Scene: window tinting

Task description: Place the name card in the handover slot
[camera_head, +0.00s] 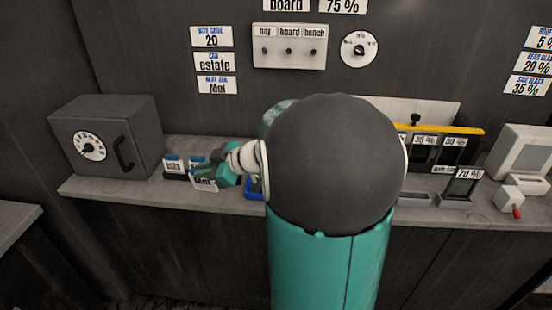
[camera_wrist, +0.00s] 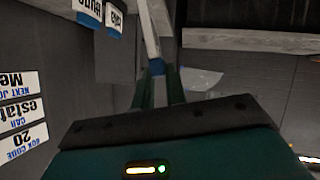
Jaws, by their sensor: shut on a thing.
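My gripper (camera_head: 212,178) is at the bench left of centre in the head view, beside a group of cards. It is shut on a white name card (camera_head: 204,186), whose small print seems to read "Mei". In the wrist view, my gripper (camera_wrist: 157,72) grips the blue end of the name card (camera_wrist: 148,30), seen nearly edge-on. Other white cards with blue edges stand close by, one reading "Esta" (camera_head: 173,166); two show at the top of the wrist view (camera_wrist: 88,10). I cannot pick out the handover slot for sure.
A dark grey box with a dial (camera_head: 110,140) stands left on the bench. A blue tray (camera_head: 254,188) is partly hidden behind my arm. Sample panels (camera_head: 455,150) under a yellow bar and a pale device (camera_head: 522,152) stand right. Wall signs (camera_head: 212,62) hang behind.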

